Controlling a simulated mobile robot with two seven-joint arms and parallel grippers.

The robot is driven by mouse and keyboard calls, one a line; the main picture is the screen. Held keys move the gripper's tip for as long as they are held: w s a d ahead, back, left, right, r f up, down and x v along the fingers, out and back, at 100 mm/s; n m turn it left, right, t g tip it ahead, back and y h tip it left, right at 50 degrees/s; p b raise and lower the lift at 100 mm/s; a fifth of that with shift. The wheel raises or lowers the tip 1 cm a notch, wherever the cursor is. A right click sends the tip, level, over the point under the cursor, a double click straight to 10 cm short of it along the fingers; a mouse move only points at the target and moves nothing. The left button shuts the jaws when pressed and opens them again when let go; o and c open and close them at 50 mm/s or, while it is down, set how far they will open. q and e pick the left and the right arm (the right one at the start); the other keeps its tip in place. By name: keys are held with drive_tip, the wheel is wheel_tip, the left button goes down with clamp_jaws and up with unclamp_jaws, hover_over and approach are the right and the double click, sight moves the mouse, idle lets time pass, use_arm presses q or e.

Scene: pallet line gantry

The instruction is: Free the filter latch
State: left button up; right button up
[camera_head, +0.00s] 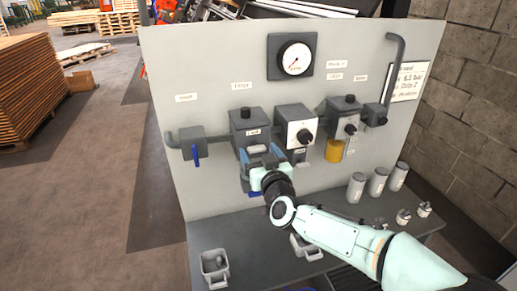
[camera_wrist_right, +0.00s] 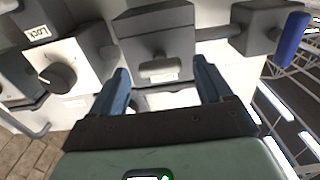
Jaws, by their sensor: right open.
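The filter unit (camera_head: 245,121) is a dark grey block with a black top knob, mounted on the panel left of the white-faced unit. My right gripper (camera_head: 262,153) is in front of its lower part and hides what hangs below. In the right wrist view, the filter block (camera_wrist_right: 155,32) is close ahead, and my open right gripper (camera_wrist_right: 161,66) has one blue finger on each side of its labelled grey lower part. Nothing is clearly clamped; I cannot tell whether the fingers touch it. I cannot make out the latch itself for certain. My left gripper is out of view.
The panel (camera_head: 200,70) carries a gauge (camera_head: 295,58), a blue-handled valve (camera_head: 194,146), a white-faced knob unit (camera_head: 297,127) and a unit with a yellow bowl (camera_head: 334,151). Below, the bench (camera_head: 245,240) holds a grey bin (camera_head: 215,266) and several pale canisters (camera_head: 378,181).

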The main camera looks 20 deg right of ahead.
drive_tip(key=shift+w, duration=0.65)
drive_tip(key=shift+s, duration=0.1)
drive_tip(key=c, duration=1)
drive_tip(key=shift+c, duration=0.2)
